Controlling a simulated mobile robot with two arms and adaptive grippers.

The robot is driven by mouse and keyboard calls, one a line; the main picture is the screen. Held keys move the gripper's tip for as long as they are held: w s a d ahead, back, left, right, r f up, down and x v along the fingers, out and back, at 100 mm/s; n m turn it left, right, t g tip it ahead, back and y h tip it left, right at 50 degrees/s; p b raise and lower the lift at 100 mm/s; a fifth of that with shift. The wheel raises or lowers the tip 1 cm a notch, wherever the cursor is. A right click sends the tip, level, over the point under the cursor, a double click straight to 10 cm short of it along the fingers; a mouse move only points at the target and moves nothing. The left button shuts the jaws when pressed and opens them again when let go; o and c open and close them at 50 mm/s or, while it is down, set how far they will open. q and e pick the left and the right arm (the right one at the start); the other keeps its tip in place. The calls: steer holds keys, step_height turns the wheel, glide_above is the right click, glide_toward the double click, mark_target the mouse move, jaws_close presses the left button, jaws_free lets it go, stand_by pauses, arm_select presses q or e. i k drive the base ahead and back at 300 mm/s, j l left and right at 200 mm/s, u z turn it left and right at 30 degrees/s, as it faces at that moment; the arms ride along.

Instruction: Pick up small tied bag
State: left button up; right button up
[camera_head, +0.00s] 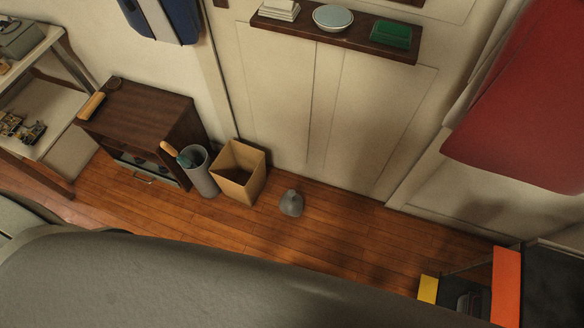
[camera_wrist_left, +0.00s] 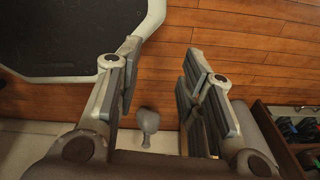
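The small tied bag (camera_head: 291,204) is grey, with a wide round body and a narrow neck. In the head view it stands on the wooden floor close to the pale wall, right of the cardboard box. In the left wrist view the bag (camera_wrist_left: 148,120) shows in the gap between the fingers, beyond them and not touching. My left gripper (camera_wrist_left: 163,58) is open and empty, its two padded fingers well apart. It does not show in the head view. My right gripper is in neither view.
An open cardboard box (camera_head: 240,172) and a grey bin (camera_head: 202,176) with handled items stand left of the bag, beside a dark wooden cabinet (camera_head: 135,115). A shelf (camera_head: 335,36) hangs above. Floor right of the bag is clear.

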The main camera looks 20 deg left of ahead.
mark_target(291, 203)
steer(key=k+j+u, duration=0.15)
steer(key=k+u, duration=0.2)
steer(key=k, duration=0.15)
steer(key=i+j, duration=0.2)
steer(key=i, duration=0.25)
steer(key=i+j, duration=0.2)
steer(key=i, duration=0.25)
steer(key=i+j, duration=0.15)
steer(key=i, duration=0.3)
